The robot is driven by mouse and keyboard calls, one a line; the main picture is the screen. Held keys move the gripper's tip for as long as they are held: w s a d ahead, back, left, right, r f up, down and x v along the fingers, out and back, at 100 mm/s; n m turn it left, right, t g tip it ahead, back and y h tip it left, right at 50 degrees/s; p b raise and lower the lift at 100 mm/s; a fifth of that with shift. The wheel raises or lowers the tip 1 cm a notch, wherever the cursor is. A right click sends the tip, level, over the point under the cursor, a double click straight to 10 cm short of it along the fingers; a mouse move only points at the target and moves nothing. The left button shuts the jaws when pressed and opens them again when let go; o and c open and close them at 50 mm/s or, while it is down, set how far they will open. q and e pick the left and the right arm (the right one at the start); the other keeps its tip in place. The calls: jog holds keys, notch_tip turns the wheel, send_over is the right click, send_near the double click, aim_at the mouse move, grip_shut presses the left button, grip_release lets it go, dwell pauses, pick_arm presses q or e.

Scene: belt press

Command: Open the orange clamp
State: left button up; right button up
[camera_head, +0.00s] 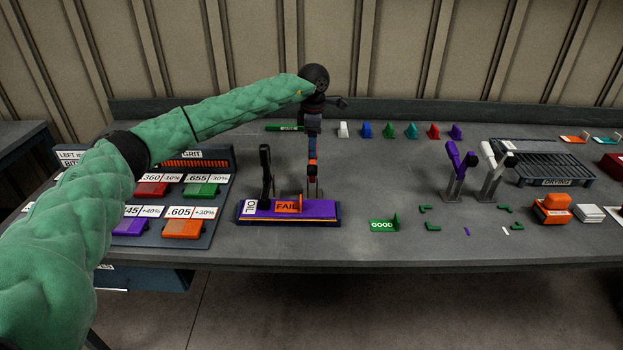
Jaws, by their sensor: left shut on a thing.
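The orange clamp (312,167) stands at the back right of a purple block (325,210). Its orange lever looks upright. My green left arm reaches in from the left, and its gripper (312,148) points down onto the lever's top, shut on it. The fingers hide the upper part of the lever. A black clamp (266,172) stands upright to the left on the same block. An orange FAIL tag (288,206) and a white OIL label (250,208) are at the block's front. My right gripper is not in view.
A tray of GRIT blocks (215,215) lies left. Purple (457,165) and white (492,163) levers stand right, before a drying rack (552,172). Small coloured wedges (388,131) line the back.

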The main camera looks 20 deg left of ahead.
pick_arm(q)
jog(key=shift+s+d+r, duration=0.1)
jog(key=shift+s+r, duration=0.05)
jog(key=shift+r, duration=0.55)
jog(key=shift+c, duration=0.7)
jog(key=shift+r+p, duration=0.55)
jog(key=shift+r, duration=1.35)
